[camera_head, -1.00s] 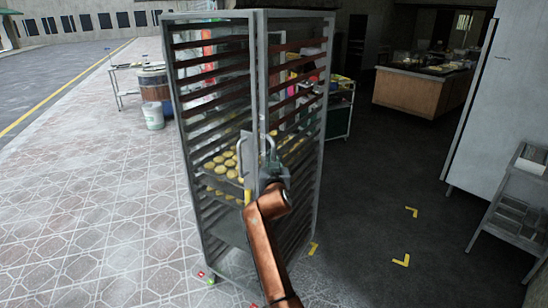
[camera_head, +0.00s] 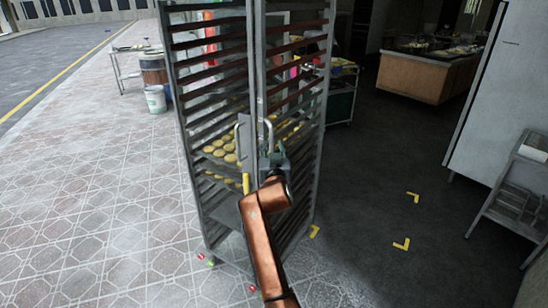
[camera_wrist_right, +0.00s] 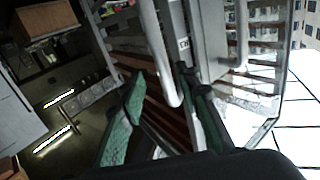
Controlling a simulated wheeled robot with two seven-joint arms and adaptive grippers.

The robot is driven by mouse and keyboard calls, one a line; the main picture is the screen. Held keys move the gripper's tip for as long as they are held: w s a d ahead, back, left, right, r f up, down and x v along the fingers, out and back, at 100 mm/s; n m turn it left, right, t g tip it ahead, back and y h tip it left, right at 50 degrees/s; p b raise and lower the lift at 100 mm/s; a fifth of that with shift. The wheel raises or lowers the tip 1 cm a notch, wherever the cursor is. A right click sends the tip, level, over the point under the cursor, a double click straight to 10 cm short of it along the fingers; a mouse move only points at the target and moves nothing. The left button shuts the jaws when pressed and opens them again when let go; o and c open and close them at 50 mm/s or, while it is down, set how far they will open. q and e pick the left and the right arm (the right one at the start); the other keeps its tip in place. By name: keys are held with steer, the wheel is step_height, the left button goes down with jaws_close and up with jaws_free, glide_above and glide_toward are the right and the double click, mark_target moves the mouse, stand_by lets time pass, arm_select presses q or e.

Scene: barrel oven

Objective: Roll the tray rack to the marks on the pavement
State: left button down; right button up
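The tall metal tray rack (camera_head: 257,60) stands upright in the middle of the head view, with trays of round yellow items inside. Two upright bar handles are on its front; the right handle (camera_head: 268,130) also shows in the wrist view (camera_wrist_right: 155,50). My right gripper (camera_head: 272,158) is at this handle's lower end. Its green fingers (camera_wrist_right: 165,110) are apart, with the handle's lower bend between or just before them; contact is unclear. Yellow corner marks (camera_head: 401,245) (camera_head: 412,197) lie on the dark floor right of the rack, another (camera_head: 315,230) by its base. My left gripper is out of view.
Light patterned pavement (camera_head: 90,220) is open on the left. A barrel (camera_head: 153,70), a white bucket (camera_head: 155,99) and a table stand farther back. A grey shelf cart (camera_head: 515,200) and a tall cabinet (camera_head: 500,90) stand right; a wooden counter (camera_head: 428,75) is behind.

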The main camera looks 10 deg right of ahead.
steer(key=s+a, duration=0.1)
steer(key=s, duration=0.6)
steer(key=shift+s, duration=0.2)
